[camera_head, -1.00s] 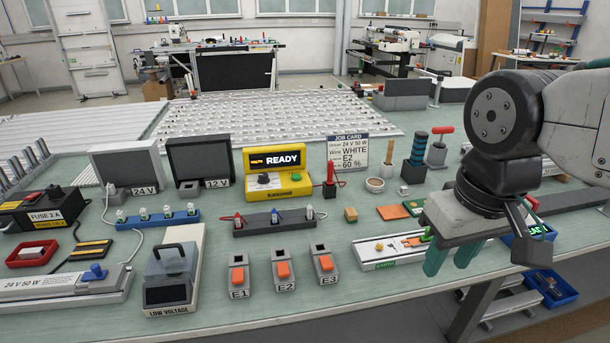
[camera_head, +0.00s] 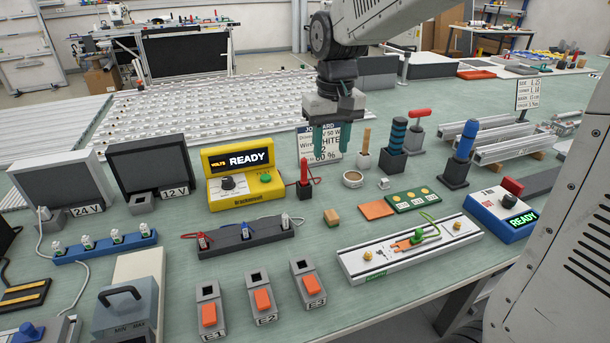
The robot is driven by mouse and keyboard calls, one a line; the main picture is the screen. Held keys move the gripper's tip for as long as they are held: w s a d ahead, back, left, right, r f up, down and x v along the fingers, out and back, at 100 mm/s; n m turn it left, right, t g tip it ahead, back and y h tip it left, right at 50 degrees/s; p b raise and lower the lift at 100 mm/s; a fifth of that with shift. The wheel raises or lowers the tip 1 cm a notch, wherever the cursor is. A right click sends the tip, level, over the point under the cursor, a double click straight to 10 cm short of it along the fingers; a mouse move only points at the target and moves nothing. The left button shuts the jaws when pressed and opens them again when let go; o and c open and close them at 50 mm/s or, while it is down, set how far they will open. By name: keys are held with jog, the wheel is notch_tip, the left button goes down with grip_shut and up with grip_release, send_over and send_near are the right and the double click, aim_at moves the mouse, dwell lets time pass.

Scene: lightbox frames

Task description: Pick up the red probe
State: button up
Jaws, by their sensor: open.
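The red probe (camera_head: 304,171) stands upright in a small dark holder (camera_head: 304,190), just right of the yellow tester (camera_head: 240,176) with the READY display. A red lead runs from beside the probe. My gripper (camera_head: 331,150) points down with its two teal fingers apart and nothing between them. In the picture the fingertips are a little up and to the right of the probe, in front of the job card (camera_head: 306,144), which they partly cover. I cannot tell the exact depth between the fingers and the probe.
A dark terminal block (camera_head: 246,236) lies in front of the tester. A white rail board (camera_head: 410,247) lies front right.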

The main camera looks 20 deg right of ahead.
send_over(304, 174)
notch_tip(304, 174, down, 8)
jog(key=shift+d+r, duration=0.1)
jog(key=shift+d, duration=0.05)
jog(key=f, duration=0.5)
jog(key=w+f, duration=0.1)
jog(key=f, duration=0.2)
grip_shut()
